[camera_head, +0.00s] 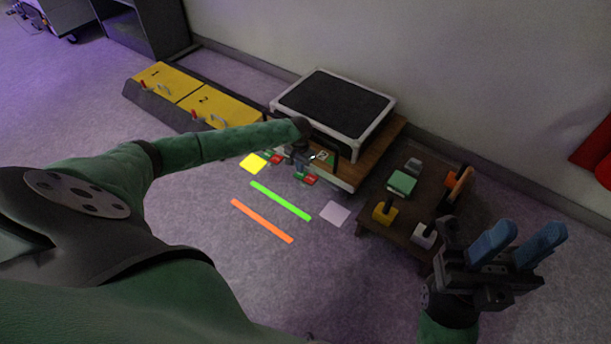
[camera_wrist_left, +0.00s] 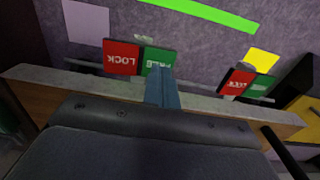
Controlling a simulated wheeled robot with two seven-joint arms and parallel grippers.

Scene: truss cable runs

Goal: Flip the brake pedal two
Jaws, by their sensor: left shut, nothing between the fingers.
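Two red and green brake pedals or plates lie along the front of the wheeled-looking case (camera_head: 335,103). The right one (camera_head: 308,180) is near a small card reading 2 (camera_head: 322,156); the other (camera_head: 273,158) is to its left. In the left wrist view the first shows upside down as a red LOCK half (camera_wrist_left: 121,58) and a green FREE half (camera_wrist_left: 158,57); the second is further right (camera_wrist_left: 237,81). My left gripper (camera_head: 302,162) is shut and empty, its blue fingertips (camera_wrist_left: 160,73) overlapping the green half's edge; contact cannot be told. My right gripper (camera_head: 515,245) is open and empty.
A low dark table (camera_head: 375,222) with several coloured blocks stands right of the case. Yellow panels (camera_head: 200,97) marked 1 and 2 are at left. Green (camera_head: 280,200) and orange (camera_head: 262,221) strips and a pale square (camera_head: 335,213) lie flat on the open floor.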

